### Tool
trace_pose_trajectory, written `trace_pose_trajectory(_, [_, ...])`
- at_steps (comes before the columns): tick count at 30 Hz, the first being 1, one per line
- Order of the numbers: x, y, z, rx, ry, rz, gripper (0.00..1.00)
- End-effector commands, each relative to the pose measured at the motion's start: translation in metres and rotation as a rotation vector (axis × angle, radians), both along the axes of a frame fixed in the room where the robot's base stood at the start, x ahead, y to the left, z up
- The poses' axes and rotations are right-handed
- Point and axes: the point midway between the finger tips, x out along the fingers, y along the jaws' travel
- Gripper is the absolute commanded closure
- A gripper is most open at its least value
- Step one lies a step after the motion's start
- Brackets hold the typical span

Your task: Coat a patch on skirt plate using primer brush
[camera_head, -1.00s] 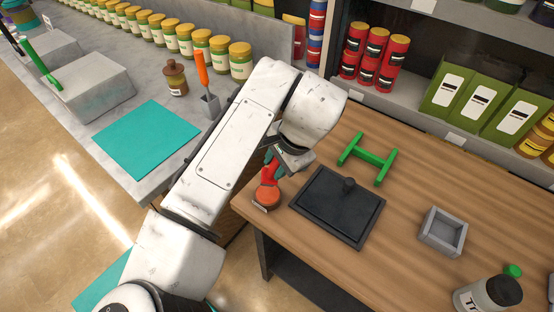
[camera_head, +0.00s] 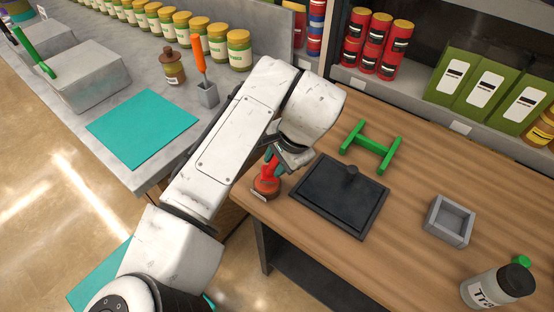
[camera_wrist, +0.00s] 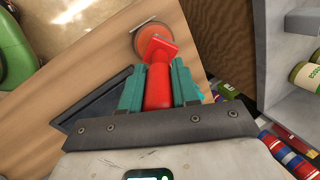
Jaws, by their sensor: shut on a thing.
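My gripper (camera_head: 277,160) is shut on the red handle of a tool with a round orange-brown head, which I take for the primer brush (camera_head: 266,187). In the wrist view the red handle (camera_wrist: 158,90) sits between the teal fingers of my gripper (camera_wrist: 159,82), and the round head shows beyond them. The head is over the wooden table near its left corner; I cannot tell whether it touches the wood. A black square plate with a knob (camera_head: 324,205), possibly the skirt plate, lies just right of the brush. No coated patch can be made out on it.
A green H-shaped stand (camera_head: 371,148) is behind the plate. A side bench holds a teal mat (camera_head: 141,130), a brown bottle (camera_head: 173,70) and an orange-handled tool (camera_head: 199,53) in a grey holder.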

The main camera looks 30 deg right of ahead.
Motion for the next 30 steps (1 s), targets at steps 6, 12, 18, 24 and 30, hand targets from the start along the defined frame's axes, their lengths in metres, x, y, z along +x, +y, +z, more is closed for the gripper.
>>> trace_pose_trajectory(6, [0.0001, 0.0000, -0.0003, 0.000, 0.000, 0.000, 1.00])
trace_pose_trajectory(12, [0.0001, 0.0000, -0.0023, 0.000, 0.000, 0.000, 1.00])
trace_pose_trajectory(18, [0.0001, 0.0000, -0.0045, 0.000, 0.000, 0.000, 1.00])
trace_pose_trajectory(24, [0.0001, 0.0000, -0.0067, 0.000, 0.000, 0.000, 1.00])
trace_pose_trajectory(30, [0.0000, 0.0000, -0.0089, 0.000, 0.000, 0.000, 1.00])
